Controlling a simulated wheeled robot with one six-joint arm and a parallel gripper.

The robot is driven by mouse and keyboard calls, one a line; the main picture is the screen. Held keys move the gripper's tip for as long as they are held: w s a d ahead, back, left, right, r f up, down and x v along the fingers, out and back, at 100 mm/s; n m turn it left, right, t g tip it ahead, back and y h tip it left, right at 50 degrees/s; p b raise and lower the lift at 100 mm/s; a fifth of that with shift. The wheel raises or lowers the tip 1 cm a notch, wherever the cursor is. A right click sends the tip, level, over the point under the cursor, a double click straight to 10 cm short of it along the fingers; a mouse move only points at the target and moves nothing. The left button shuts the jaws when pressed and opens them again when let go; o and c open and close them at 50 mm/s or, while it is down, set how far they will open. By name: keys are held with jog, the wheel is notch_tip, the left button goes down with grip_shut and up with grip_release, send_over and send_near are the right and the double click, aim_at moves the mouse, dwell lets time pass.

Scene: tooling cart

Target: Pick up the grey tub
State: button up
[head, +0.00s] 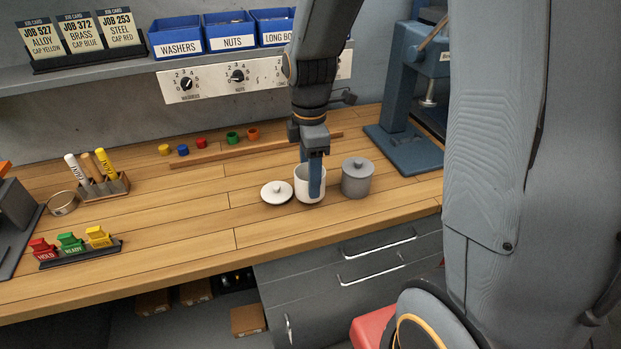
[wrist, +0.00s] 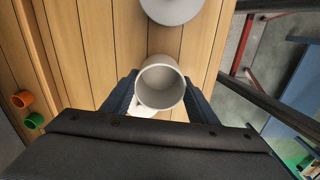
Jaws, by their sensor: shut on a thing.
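The grey tub (head: 357,180) stands upright on the wooden bench with its knobbed grey lid on. Its lid shows at the top edge of the wrist view (wrist: 170,8). My gripper (head: 314,184) is not on it; it is just to its left, shut on an open white tub (head: 302,186). In the wrist view, my gripper's fingers (wrist: 160,98) are on opposite outer sides of this white tub (wrist: 160,86), which looks empty. The white tub is upright; I cannot tell whether it touches the bench. A white lid (head: 277,192) lies on the bench to its left.
A wooden strip (head: 255,147) with small coloured caps nearby lies behind the tubs. A blue press (head: 403,150) stands at the back right. A marker holder (head: 105,187) and a coloured tag rack (head: 80,252) are at left. The bench front is clear.

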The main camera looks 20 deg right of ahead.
jog(key=shift+f, duration=0.85)
jog(key=shift+f, duration=0.1)
jog(key=o, duration=1.1)
